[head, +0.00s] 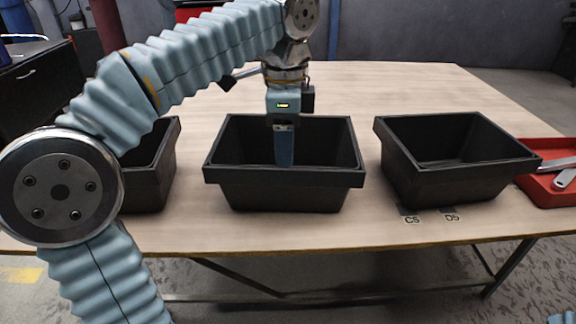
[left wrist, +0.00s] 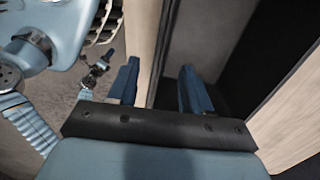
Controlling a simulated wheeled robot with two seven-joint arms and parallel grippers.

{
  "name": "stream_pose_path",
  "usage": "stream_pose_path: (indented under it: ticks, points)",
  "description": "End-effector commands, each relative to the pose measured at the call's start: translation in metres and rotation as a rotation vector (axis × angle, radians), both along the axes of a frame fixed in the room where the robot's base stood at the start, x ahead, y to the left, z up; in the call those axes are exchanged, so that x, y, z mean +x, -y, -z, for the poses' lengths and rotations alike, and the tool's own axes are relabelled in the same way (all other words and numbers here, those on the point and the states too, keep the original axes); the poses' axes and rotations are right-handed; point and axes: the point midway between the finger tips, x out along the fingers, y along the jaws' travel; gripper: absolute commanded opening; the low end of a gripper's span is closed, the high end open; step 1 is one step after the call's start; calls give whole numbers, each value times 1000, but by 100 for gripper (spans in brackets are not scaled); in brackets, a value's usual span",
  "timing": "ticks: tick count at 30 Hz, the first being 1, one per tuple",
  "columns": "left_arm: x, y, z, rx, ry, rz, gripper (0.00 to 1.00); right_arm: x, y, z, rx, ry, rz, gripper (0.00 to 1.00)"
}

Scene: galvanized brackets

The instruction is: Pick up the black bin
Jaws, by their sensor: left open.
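Three black bins stand in a row on the wooden table: a left one (head: 150,188), a middle one (head: 285,195) and a right one (head: 450,185). The frames do not show which of them is meant. My left gripper (head: 284,163) points down over the opening of the middle bin, its fingertips near the front rim in the head view. In the left wrist view, its two blue fingers (left wrist: 158,92) are apart and a bin edge (left wrist: 153,95) runs between them. I cannot tell whether they touch it. My right gripper is out of view.
The wooden table (head: 400,90) is clear behind the bins. A red tray (head: 550,190) with metal tools lies at the right edge. Labels C5 and D5 lie before the right bin. A dark cabinet (head: 40,85) stands at the left.

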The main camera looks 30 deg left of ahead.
Motion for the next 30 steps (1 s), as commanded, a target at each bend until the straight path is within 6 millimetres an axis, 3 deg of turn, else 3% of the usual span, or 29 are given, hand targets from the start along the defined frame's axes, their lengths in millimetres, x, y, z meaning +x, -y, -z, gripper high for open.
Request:
stream_pose_path:
  ticks: [8, 15, 24, 30]
  points:
    - [0, -1, 29, 0, -1, -1, 49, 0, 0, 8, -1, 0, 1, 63]
    - [0, -4, 66, -1, -2, -1, 49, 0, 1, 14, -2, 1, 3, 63]
    - [0, -4, 72, -1, 0, -1, 49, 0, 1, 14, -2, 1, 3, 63]
    - [0, -4, 72, -1, 0, -1, 20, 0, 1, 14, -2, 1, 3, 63]
